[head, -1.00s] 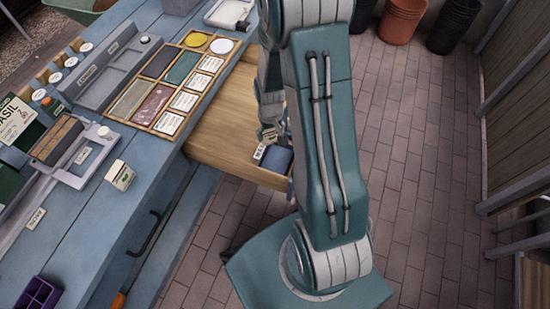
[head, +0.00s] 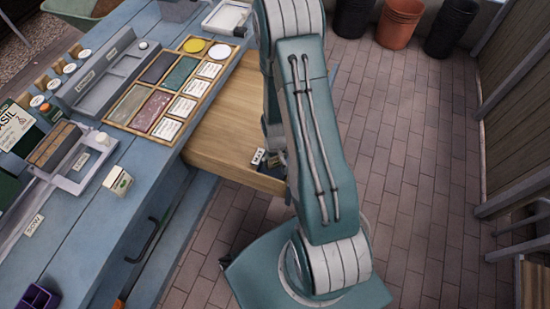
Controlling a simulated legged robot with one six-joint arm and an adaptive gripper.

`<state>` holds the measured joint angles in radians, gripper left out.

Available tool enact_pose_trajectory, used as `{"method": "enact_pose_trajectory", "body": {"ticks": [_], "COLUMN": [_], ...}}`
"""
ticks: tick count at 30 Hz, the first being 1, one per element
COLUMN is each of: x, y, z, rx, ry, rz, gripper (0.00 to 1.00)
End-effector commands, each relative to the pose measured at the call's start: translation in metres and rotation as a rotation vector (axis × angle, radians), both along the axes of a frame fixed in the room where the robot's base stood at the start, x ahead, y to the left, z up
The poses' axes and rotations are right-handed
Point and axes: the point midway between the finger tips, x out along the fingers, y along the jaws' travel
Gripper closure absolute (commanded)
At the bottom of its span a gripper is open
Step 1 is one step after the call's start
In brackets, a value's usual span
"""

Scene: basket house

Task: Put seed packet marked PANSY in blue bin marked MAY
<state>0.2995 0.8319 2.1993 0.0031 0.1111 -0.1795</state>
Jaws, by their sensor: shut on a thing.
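No blue bin shows clearly now, and no MAY mark is readable.
The blue bench (head: 95,225) fills the left, with a wooden divided tray (head: 207,97), a grey trough (head: 108,78) and a small white box (head: 117,181) on it. Brick floor (head: 420,180) is clear at right. Pots (head: 400,20) stand at the back.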

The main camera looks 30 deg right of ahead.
Motion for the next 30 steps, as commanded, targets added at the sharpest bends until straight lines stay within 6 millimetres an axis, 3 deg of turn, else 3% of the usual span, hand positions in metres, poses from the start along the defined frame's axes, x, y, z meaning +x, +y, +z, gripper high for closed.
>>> {"method": "enact_pose_trajectory", "body": {"ticks": [8, 9, 23, 30], "x": [0.0, 0.0, 0.0, 0.001], "y": [0.0, 0.0, 0.0, 0.0], "z": [-0.002, -0.002, 0.001, 0.029], "rx": [0.0, 0.0, 0.0, -0.001], "ry": [0.001, 0.0, -0.001, -0.004], "rz": [0.0, 0.0, 0.0, 0.0], "gripper": [0.76, 0.01, 0.0, 0.0]}}
